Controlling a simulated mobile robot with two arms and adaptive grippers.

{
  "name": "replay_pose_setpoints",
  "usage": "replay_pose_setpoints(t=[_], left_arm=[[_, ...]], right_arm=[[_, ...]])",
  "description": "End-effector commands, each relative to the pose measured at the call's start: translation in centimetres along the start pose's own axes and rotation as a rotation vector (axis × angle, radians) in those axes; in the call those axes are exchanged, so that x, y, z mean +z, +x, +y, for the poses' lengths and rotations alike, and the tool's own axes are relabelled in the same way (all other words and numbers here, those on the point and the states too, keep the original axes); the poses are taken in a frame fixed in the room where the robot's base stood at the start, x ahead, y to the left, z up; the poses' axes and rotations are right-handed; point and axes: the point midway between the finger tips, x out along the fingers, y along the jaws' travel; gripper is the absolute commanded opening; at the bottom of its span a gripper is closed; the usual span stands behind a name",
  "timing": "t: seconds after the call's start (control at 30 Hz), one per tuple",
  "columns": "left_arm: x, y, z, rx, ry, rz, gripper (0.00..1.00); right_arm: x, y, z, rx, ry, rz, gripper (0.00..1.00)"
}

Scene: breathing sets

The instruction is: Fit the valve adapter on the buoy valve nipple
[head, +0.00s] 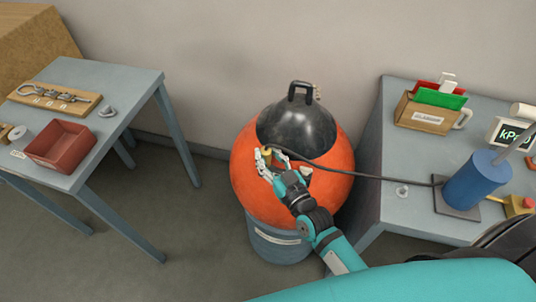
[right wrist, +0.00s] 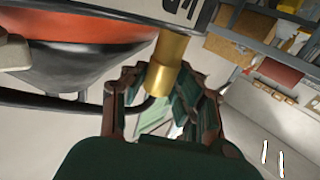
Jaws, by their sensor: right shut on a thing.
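The orange buoy (head: 245,178) has a black cap (head: 297,126) with a handle and sits on a blue-grey drum (head: 278,243). My right gripper (head: 273,163) is at the buoy's upper front, shut on the brass valve adapter (head: 266,155). A black hose (head: 365,177) runs to it from the right. In the right wrist view the brass adapter (right wrist: 168,50) stands between the fingers (right wrist: 160,85), with the buoy (right wrist: 60,30) at upper left. The valve nipple is not clearly visible; I cannot tell whether the adapter is on it. My left gripper is out of view.
The right table (head: 400,163) bears a blue pump (head: 477,180), a kPa display (head: 510,133) and a wooden holder (head: 423,117) with coloured cards. The left table (head: 105,80) bears a red bin (head: 60,145) and a wooden board (head: 55,98). Floor between table and buoy is clear.

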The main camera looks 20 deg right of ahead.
Motion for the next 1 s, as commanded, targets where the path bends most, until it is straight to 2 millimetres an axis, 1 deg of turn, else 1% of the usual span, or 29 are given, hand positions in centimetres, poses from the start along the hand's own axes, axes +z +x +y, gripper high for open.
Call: replay_pose_setpoints(t=[0.07,0.1,0.3,0.57,0.67,0.77,1.0], left_arm=[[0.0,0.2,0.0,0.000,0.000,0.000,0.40],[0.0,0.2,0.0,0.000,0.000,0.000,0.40],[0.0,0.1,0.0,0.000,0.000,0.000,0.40],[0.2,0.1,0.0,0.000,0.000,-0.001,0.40],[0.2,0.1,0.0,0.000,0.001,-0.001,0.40],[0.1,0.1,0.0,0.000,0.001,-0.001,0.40],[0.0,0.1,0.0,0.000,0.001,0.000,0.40]], right_arm=[[0.3,0.0,0.0,0.000,-0.001,0.001,0.00],[0.2,0.0,0.0,0.000,-0.001,0.001,0.30],[0.2,0.0,0.0,0.000,0.000,-0.001,0.55],[0.3,-0.1,0.0,0.000,0.000,-0.003,0.55],[0.4,-0.8,0.0,0.000,0.000,-0.005,0.55],[0.5,-2.3,0.0,0.000,0.000,-0.007,0.55],[0.5,-7.5,0.0,0.000,-0.001,-0.007,0.55]])
